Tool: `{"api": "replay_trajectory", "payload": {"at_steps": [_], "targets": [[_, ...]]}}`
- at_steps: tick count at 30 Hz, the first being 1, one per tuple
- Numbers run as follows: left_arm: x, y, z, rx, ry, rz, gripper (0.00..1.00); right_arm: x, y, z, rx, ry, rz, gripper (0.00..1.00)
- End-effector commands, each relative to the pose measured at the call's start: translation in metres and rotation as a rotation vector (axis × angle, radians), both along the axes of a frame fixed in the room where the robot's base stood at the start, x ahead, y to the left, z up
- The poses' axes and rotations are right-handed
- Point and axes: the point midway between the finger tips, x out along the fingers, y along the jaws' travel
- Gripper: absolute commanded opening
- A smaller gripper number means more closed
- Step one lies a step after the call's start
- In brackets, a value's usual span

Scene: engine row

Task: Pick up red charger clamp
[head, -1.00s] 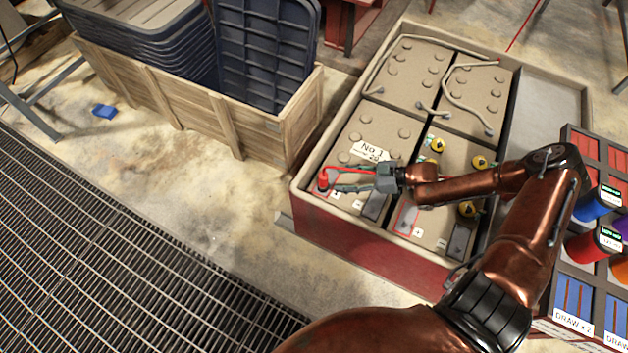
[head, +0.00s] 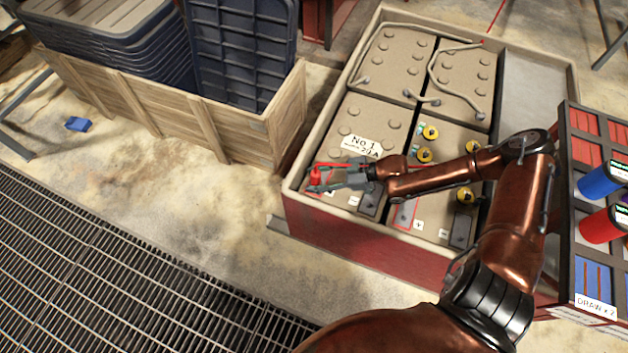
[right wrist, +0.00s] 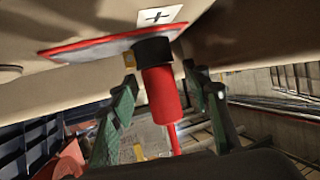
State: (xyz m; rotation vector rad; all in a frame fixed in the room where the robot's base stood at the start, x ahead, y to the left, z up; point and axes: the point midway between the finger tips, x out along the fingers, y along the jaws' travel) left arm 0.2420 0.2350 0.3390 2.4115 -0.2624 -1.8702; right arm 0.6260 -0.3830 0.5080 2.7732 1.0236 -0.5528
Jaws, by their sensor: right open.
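The red charger clamp (head: 315,177) stands at the near left corner of the battery marked No 1 in the head view. In the right wrist view, the clamp (right wrist: 162,95) has a red body with a dark collar, beside a plus label and a red-edged plate. My right gripper (head: 318,178) reaches in from the right, its fingers around the clamp. In the right wrist view, its two green fingers (right wrist: 168,98) are spread on either side of the clamp, with gaps visible. My left gripper is out of view.
The batteries sit in a red-sided box (head: 350,232) with a raised rim. A wooden crate (head: 215,130) with dark bins stands left of it. A rack (head: 562,200) with coloured spools is at the right. Grey cables (head: 440,70) lie on the far batteries.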

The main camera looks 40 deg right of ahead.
Motion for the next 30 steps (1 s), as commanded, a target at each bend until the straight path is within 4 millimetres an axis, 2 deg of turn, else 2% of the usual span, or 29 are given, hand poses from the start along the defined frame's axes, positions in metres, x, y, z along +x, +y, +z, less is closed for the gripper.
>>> {"api": "replay_trajectory", "payload": {"at_steps": [4,23,30], "targets": [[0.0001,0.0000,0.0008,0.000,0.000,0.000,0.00,0.0000,-0.0002,0.0010,0.000,-0.001,0.000,0.44],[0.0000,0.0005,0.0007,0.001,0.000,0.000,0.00,-0.0003,-0.0006,0.0006,-0.001,-0.001,-0.001,0.00],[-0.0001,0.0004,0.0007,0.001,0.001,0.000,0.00,0.0004,-0.0004,0.0016,0.000,-0.003,0.000,0.00]]}}
